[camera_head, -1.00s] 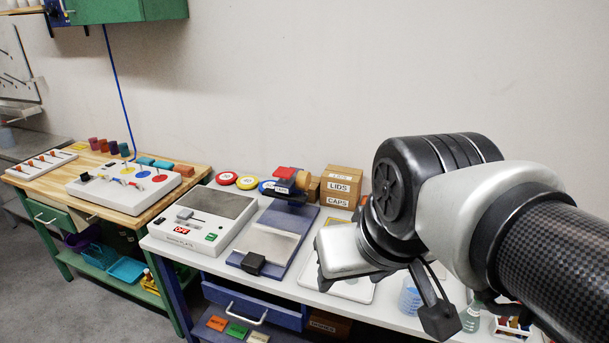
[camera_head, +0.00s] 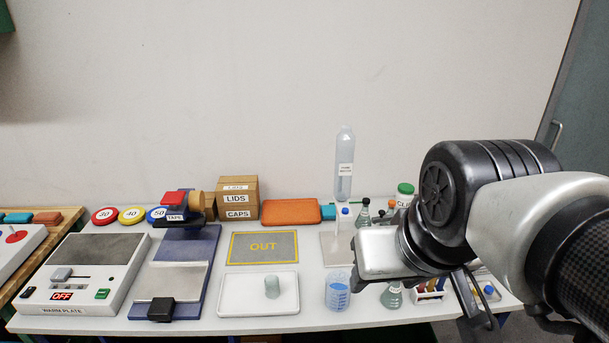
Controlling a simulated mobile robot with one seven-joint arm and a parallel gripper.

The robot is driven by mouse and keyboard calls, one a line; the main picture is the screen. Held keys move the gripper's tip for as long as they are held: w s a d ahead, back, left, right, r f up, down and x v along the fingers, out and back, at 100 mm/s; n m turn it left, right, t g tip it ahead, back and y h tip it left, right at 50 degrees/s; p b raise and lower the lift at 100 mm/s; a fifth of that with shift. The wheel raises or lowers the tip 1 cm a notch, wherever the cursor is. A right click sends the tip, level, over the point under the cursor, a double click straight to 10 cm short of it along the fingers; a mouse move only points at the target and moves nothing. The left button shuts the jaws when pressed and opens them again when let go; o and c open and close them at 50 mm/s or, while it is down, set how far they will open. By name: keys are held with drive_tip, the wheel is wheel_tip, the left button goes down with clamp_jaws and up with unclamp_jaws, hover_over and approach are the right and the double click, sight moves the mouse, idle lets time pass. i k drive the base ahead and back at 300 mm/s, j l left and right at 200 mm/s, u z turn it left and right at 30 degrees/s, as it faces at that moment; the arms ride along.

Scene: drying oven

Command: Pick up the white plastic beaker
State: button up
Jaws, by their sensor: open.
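A translucent whitish beaker with blue markings (camera_head: 338,291) stands upright near the front edge of the white bench, right of the white tray. It looks like the white plastic beaker, and its contents look bluish. My gripper (camera_head: 478,300) is at the right, with its dark fingers low near the bench's front edge. It is open and apart from the beaker. The pale hand part of my arm hangs to the right of and above the beaker. It hides part of the bench behind.
A flask (camera_head: 392,296) and a small rack (camera_head: 430,291) stand right of the beaker. A tall bottle (camera_head: 344,165) rises behind. A grey OUT mat (camera_head: 237,255) lies behind the tray.

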sight(337, 293)
drive_tip(key=l+u, duration=0.35)
drive_tip(key=k+l+u, duration=0.15)
drive_tip(key=u, duration=0.25)
drive_tip(key=k+l+u, duration=0.1)
drive_tip(key=l+u, duration=0.25)
